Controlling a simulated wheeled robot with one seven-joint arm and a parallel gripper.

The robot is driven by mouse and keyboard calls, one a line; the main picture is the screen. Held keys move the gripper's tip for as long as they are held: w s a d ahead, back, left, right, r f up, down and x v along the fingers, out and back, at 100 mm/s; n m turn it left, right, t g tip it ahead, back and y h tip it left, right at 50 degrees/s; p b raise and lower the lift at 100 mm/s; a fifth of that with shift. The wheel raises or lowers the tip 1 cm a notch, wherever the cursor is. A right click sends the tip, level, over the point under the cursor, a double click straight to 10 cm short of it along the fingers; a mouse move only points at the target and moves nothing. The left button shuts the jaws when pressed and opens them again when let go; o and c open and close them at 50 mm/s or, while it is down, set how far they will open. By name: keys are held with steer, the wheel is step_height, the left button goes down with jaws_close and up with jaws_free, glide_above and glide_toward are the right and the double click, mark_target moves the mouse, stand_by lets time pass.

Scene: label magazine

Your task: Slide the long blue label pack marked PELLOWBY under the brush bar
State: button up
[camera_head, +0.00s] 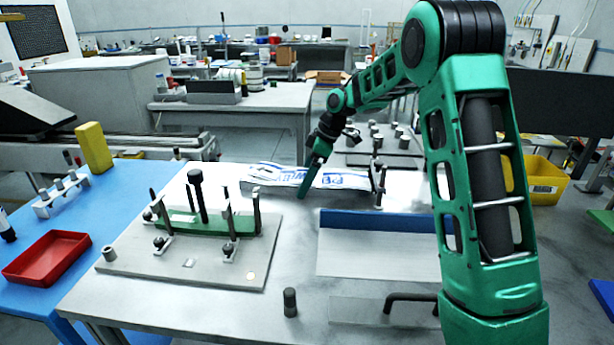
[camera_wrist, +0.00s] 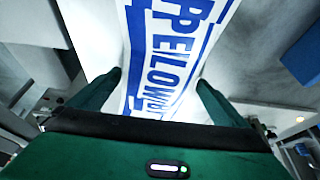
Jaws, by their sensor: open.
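The long label pack (camera_head: 268,174), white with blue bands and blue lettering, lies flat on the grey table near its far edge. In the wrist view the pack (camera_wrist: 165,55) shows letters reading about PELLOW, the rest hidden by my gripper body. My gripper (camera_head: 308,183) points down at the middle of the pack. In the wrist view my gripper (camera_wrist: 158,82) is open, one finger on each side of the pack, with no clear grip on it. Dark upright posts (camera_head: 378,184) stand at the pack's right end. I cannot surely make out the brush bar.
A grey fixture plate (camera_head: 125,252) with a green strip (camera_head: 208,222) and posts stands at left front. A tray with a blue back wall (camera_head: 375,220) lies right of centre. A red tray (camera_head: 46,256) and yellow block (camera_head: 94,147) are on the blue table.

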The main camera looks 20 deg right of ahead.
mark_target(332, 181)
steer(key=shift+r, duration=0.1)
steer(key=c, duration=1.8)
steer(key=shift+s+d, duration=0.5)
steer(key=shift+d, duration=0.75)
steer(key=shift+s+d, duration=0.55)
steer(key=shift+d, duration=0.75)
steer(key=shift+s+d, duration=0.5)
steer(key=shift+d, duration=0.75)
steer(key=o, duration=1.8)
